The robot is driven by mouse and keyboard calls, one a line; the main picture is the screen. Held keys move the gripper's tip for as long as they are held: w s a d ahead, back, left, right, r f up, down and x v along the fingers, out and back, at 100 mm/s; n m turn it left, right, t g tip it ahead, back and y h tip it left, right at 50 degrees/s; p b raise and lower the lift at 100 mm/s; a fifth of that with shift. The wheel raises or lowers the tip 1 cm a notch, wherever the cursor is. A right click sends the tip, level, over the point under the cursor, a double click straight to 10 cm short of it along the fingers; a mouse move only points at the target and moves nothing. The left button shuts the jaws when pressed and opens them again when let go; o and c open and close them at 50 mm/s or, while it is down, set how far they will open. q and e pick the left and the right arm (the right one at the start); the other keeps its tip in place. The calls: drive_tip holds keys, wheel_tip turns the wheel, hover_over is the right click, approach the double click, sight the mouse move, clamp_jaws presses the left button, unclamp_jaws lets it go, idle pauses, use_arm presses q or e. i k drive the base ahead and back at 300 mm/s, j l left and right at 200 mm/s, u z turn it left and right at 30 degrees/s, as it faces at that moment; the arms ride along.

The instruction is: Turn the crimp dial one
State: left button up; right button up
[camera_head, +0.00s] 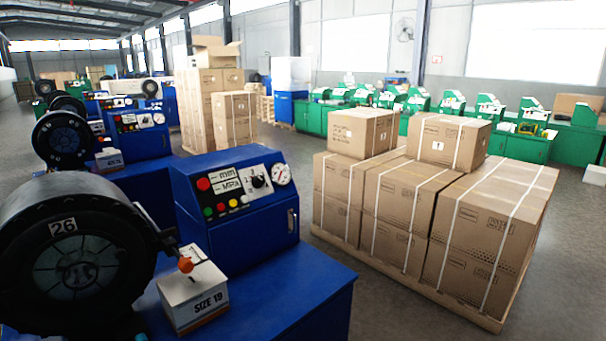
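The crimp dial (258,181) is a small black knob on a white plate with markings around it. It sits on the sloped front of the nearest blue control box (237,205), between two display labels and a round gauge (281,175). The markings are too small to read surely. Red, yellow and green buttons sit to the left and below. The black crimper head (75,255) marked 26 stands to the left, with an orange-knobbed lever (186,264). Neither of my grippers shows in the view, and nothing touches the dial.
A white box (192,292) labelled SIZE 19 stands on the blue bench (300,290) in front of the control box. Strapped cartons (490,220) on a pallet stand to the right. More blue crimpers line the left behind.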

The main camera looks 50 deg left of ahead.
sight(258, 181)
drive_tip(key=i+l+z, duration=0.15)
drive_tip(key=i, duration=1.3)
drive_tip(key=u, duration=1.75)
drive_tip(key=i+l, duration=0.05)
